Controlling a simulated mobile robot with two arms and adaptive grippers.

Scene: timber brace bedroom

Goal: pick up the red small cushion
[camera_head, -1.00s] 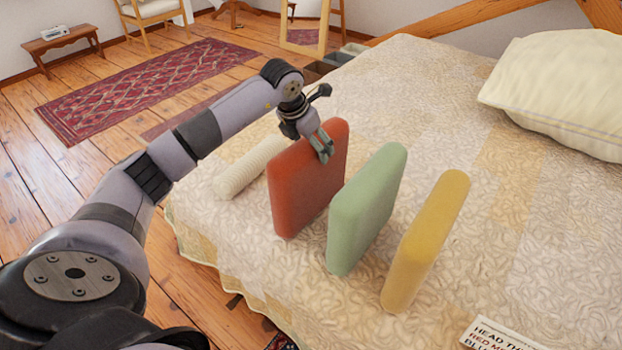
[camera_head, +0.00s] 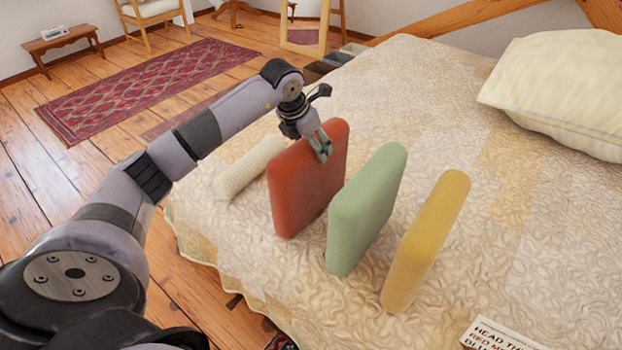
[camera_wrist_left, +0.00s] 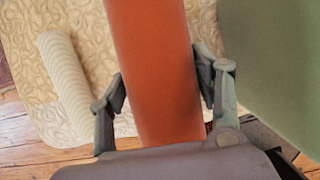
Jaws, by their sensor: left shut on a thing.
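The red small cushion (camera_head: 303,190) stands on edge on the bed, left of the green cushion. My left gripper (camera_head: 321,148) is at its top edge, with a finger on each broad side. In the left wrist view the red cushion (camera_wrist_left: 155,70) runs between the two fingers of my left gripper (camera_wrist_left: 162,95). The gripper is shut on it. Whether the cushion's lower edge touches the bed I cannot tell for sure. My right gripper is not in view.
A green cushion (camera_head: 365,212) and a yellow cushion (camera_head: 426,242) stand to the right on the quilted bed (camera_head: 290,290). A cream ribbed bolster (camera_head: 248,168) lies to the left. A white pillow (camera_head: 560,90) lies at the back right. A printed card (camera_head: 497,336) lies in front.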

